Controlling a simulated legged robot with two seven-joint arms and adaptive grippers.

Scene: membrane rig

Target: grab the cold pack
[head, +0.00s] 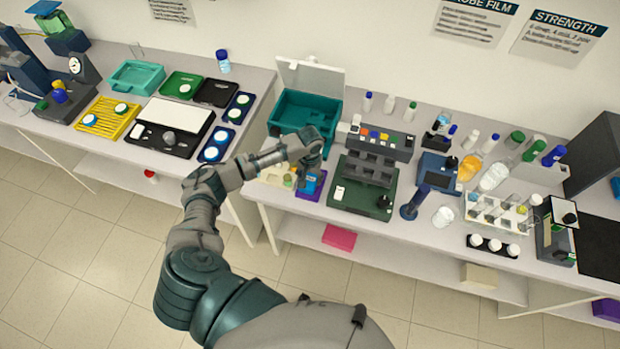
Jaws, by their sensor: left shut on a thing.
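My left arm reaches in from the lower left, over the gap between the two benches. My left gripper (310,168) points down at the front left corner of the right bench. It is shut on a small blue pack (310,186), which looks like the cold pack. The pack is at or just above a purple mat (320,197); I cannot tell whether they touch. The gripper hides the pack's upper part. My right gripper is not in view.
A teal cooler box (306,115) with its white lid open stands behind the gripper. A pale tray (275,176) with small items is just left of the pack. A dark green rack stand (362,190) is to the right. A pink box (340,237) lies on the shelf below.

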